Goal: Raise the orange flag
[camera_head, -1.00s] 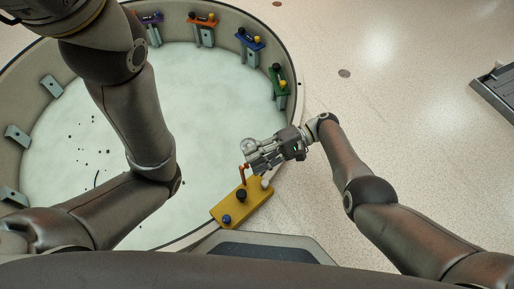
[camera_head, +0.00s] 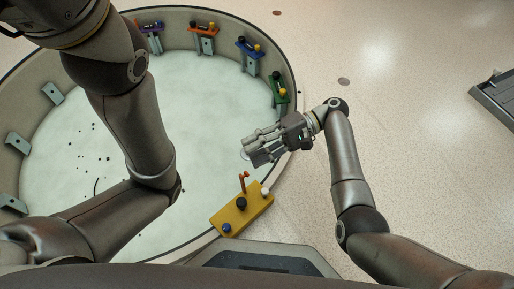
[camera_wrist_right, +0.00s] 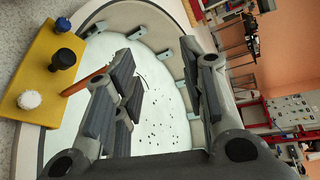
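A yellow box (camera_head: 228,216) sits by the near right rim of the round basin, with black, blue and white knobs on top. The orange flag (camera_head: 244,181), a thin bar, stands up from the box's far side. In the right wrist view the orange flag (camera_wrist_right: 88,81) shows beside the left fingers, partly hidden behind them. My right gripper (camera_head: 250,150) is above and beyond the flag in the head view, apart from it. In the wrist view my right gripper (camera_wrist_right: 160,58) has its fingers spread, with nothing between them. My left gripper is out of view.
The round basin (camera_head: 292,88) has a pale floor with small dark specks. Purple, orange, blue (camera_head: 249,47) and green (camera_head: 279,88) brackets with knobs line its far rim. A dark grey tray-like thing (camera_head: 495,98) lies at far right.

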